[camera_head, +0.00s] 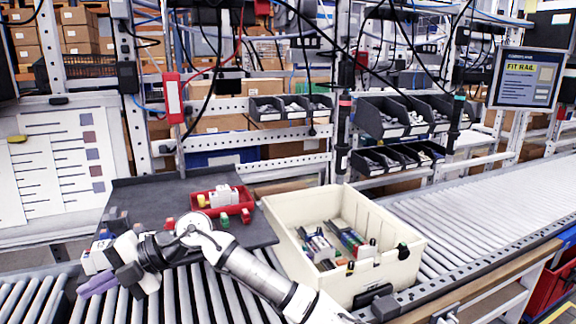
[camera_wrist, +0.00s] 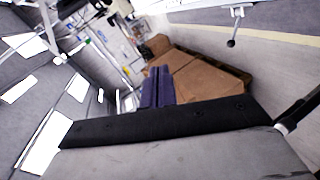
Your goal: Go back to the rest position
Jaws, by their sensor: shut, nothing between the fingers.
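My gripper (camera_head: 97,286) is at the lower left of the head view, past the front left of the dark work tray. Its purple fingers point left, over the rollers. The wrist view shows the two purple fingers (camera_wrist: 158,88) side by side and shut, with nothing between them. My white and black arm reaches in from the bottom and covers the front part of the dark tray (camera_head: 150,192).
A cream bin (camera_head: 283,228) with several small parts inside stands right of the dark tray. A red tray (camera_head: 225,208) with pale parts sits on the dark tray. The roller conveyor (camera_head: 465,222) is clear at right. Hanging cables and a red-and-white device (camera_head: 173,97) are behind.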

